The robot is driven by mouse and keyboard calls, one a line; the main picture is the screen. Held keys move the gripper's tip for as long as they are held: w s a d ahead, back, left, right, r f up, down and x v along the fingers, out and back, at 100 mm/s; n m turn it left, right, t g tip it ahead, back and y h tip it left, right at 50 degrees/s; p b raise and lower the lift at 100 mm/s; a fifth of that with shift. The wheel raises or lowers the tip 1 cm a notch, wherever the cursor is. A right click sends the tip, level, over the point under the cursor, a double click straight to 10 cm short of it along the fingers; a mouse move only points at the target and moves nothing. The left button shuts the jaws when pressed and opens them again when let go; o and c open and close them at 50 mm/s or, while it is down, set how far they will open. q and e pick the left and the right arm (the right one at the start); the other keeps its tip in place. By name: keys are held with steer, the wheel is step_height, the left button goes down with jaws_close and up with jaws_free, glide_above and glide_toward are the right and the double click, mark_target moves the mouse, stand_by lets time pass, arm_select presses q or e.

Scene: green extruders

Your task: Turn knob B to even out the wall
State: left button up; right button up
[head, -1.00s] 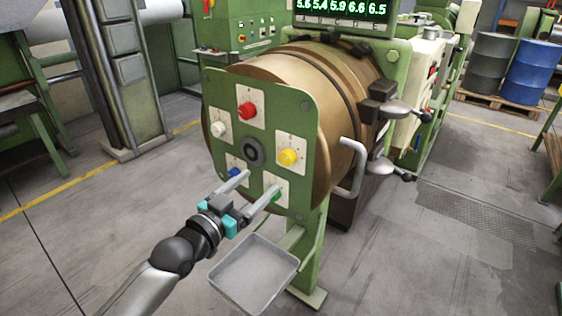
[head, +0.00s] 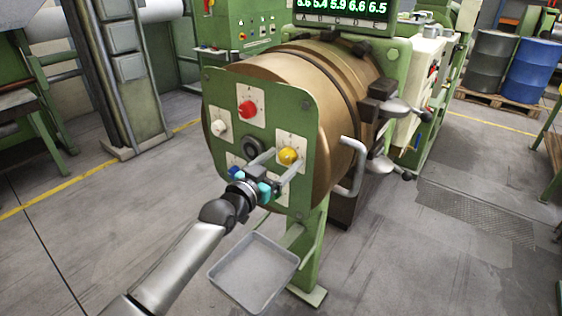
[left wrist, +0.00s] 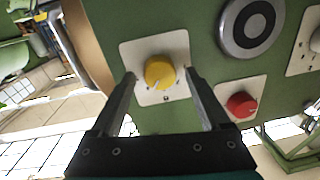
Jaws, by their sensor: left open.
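The green face plate (head: 228,92) carries several coloured knobs around a dark hub (head: 253,147). The knob letters are too small to read, so I cannot tell by label which is B. The yellow knob (head: 289,155) is on the plate's right side. My left gripper (head: 286,158) is open in front of it. In the left wrist view, the yellow knob (left wrist: 160,72) lies between the two spread fingers, nearer the left one, with gaps on both sides. The red knob (head: 247,109) is at the top and the white knob (head: 219,127) at left. The blue knob (head: 235,172) is lower left. My right gripper is out of view.
A green digital display (head: 343,9) above the drum shows a row of numbers around 5.4 to 6.6. A grey tray (head: 255,270) sits below the plate. A bent grey handle (head: 354,165) sticks out right of the drum. Floor at left is clear.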

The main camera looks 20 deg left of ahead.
arm_select(q)
jaws_close()
stand_by(0.7)
